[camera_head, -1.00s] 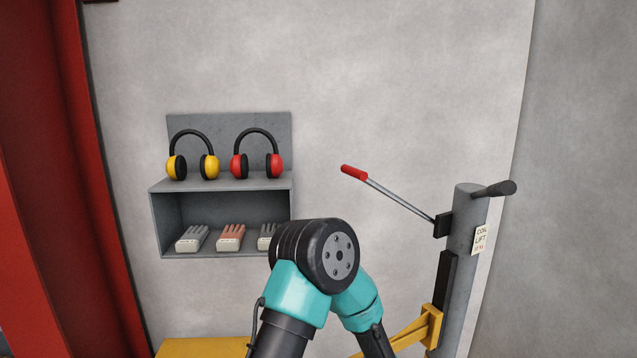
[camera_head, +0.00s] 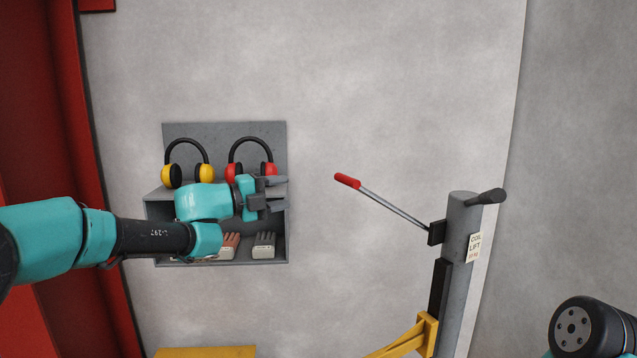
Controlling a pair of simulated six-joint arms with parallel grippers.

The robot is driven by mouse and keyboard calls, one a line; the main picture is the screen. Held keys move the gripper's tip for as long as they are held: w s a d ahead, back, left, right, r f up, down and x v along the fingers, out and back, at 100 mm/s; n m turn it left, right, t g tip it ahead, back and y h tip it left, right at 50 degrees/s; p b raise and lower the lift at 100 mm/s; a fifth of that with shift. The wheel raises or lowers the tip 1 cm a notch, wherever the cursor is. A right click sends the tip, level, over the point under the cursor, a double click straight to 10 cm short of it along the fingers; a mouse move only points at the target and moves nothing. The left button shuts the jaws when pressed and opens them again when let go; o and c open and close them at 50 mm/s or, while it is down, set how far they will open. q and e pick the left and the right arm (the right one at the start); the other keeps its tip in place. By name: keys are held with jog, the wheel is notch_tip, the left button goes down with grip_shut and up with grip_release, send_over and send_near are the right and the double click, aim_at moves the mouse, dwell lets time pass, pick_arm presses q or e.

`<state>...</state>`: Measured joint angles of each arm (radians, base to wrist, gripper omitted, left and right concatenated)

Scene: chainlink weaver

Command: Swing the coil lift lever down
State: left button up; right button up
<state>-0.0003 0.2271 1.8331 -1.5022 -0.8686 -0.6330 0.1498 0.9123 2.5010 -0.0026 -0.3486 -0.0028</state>
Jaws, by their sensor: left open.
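The coil lift lever (camera_head: 394,208) is a thin grey rod with a red grip (camera_head: 347,181). It slopes up to the left from a black block (camera_head: 437,233) on the grey coil lift post (camera_head: 458,250). My left gripper (camera_head: 283,192) is open and empty, pointing right, in front of the wall shelf and to the left of the red grip, apart from it. Part of my right arm shows at the lower right corner; its gripper is out of view.
A grey shelf (camera_head: 285,245) holds yellow earmuffs (camera_head: 186,160), red earmuffs (camera_head: 250,155) and gloves (camera_head: 264,246). A yellow bracket (camera_head: 405,340) joins the post low down. A black handle (camera_head: 487,196) sticks out from the post top. The wall around the red grip is clear.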

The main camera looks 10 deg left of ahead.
aim_at(343, 180)
pick_arm(q)
jog(key=shift+s+a+r, duration=0.1)
jog(key=shift+r, duration=0.05)
jog(key=x, duration=1.7)
jog(key=shift+w, duration=0.25)
jog(key=shift+c, duration=0.3)
jog(key=shift+r, duration=0.2)
grip_shut()
